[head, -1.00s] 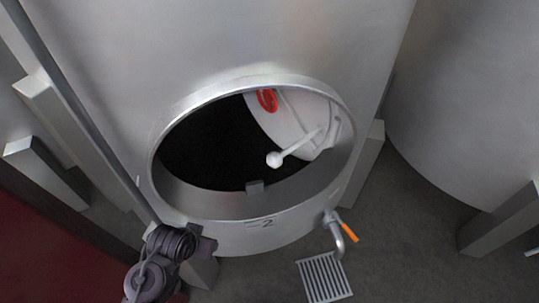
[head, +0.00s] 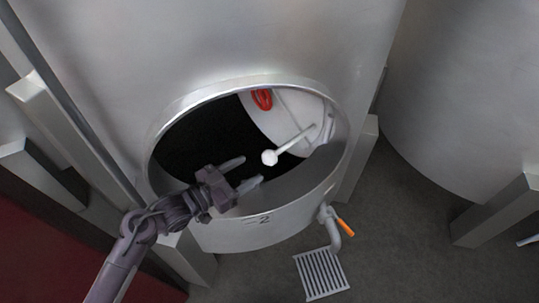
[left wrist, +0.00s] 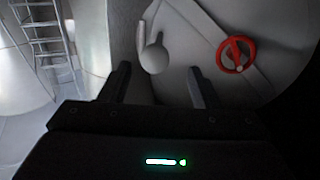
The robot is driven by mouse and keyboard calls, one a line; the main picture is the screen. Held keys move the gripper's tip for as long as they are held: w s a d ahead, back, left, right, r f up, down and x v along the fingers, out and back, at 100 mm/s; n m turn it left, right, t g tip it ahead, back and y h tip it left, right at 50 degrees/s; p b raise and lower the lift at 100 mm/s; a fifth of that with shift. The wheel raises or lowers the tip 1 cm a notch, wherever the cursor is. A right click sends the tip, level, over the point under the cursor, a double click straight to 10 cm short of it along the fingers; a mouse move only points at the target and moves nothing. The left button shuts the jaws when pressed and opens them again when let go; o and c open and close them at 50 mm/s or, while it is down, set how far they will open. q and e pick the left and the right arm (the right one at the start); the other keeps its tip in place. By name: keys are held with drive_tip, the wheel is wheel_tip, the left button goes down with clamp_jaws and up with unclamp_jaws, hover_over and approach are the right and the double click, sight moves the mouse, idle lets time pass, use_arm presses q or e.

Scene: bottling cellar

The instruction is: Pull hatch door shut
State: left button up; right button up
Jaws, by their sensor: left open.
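The hatch door (head: 290,118) is a pale round plate that stands ajar, seen through the right part of the oval hatch opening (head: 243,80) in the steel tank. It carries a red handwheel (head: 262,99) and a pale rod handle with a ball knob (head: 270,157). My left gripper (head: 251,170) is open and empty at the opening, its fingertips just left of and below the knob, apart from it. In the left wrist view the knob (left wrist: 153,60) shows between and beyond the open fingers, with the handwheel (left wrist: 236,53) to the right. My right gripper is not in view.
A tap with an orange lever (head: 344,227) sticks out below right of the opening, above a floor grate (head: 321,272). Steel legs (head: 358,160) flank the tank. Another tank (head: 470,90) stands at right. A ladder (left wrist: 45,35) shows in the left wrist view.

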sight(266, 159)
use_arm(q)
drive_tip(key=shift+h, duration=0.6)
drive_tip(key=x, duration=0.2)
drive_tip(key=p+x, duration=0.1)
drive_tip(key=x, duration=0.1)
drive_tip(key=r+x, duration=0.1)
drive_tip(key=x, duration=0.1)
drive_tip(key=shift+d+p, duration=0.3)
drive_tip(key=shift+d, duration=0.05)
drive_tip(key=shift+w+d+f, duration=0.15)
drive_tip(key=shift+w+d, duration=0.2)
drive_tip(key=shift+d, duration=0.15)
drive_tip(key=shift+c, duration=0.8)
clamp_jaws()
drive_tip(key=shift+s, duration=0.1)
